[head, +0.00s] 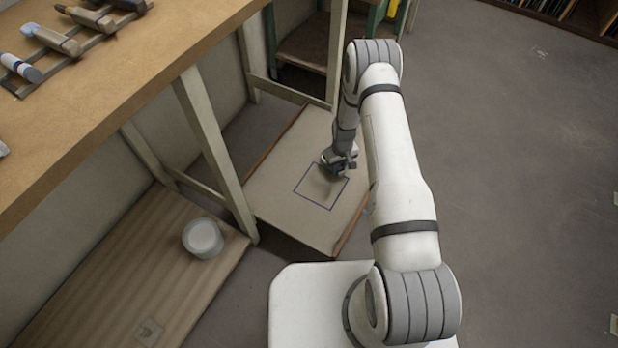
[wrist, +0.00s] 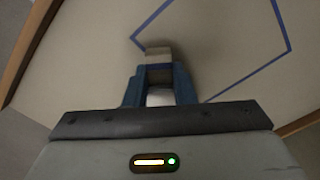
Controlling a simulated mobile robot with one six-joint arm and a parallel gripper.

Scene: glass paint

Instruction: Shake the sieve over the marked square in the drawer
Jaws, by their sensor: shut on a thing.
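My gripper (head: 341,164) is low over the drawer (head: 285,226), at the far edge of the marked square (head: 318,190), a blue outline on its pale bottom. In the wrist view its blue fingers (wrist: 159,78) are shut on a small pale grey-beige piece (wrist: 158,54). I take this piece to be the sieve's, but its shape is mostly hidden by the gripper. It shows over the blue outline's near-left corner area in the wrist view (wrist: 225,45). I cannot tell its height above the drawer bottom, and I see no powder clearly.
A white round tub (head: 202,238) stands on a low wooden board (head: 120,270) at the left. A wooden table (head: 110,95) with a rack of tools (head: 55,40) is above it. A table leg (head: 215,150) stands beside the drawer.

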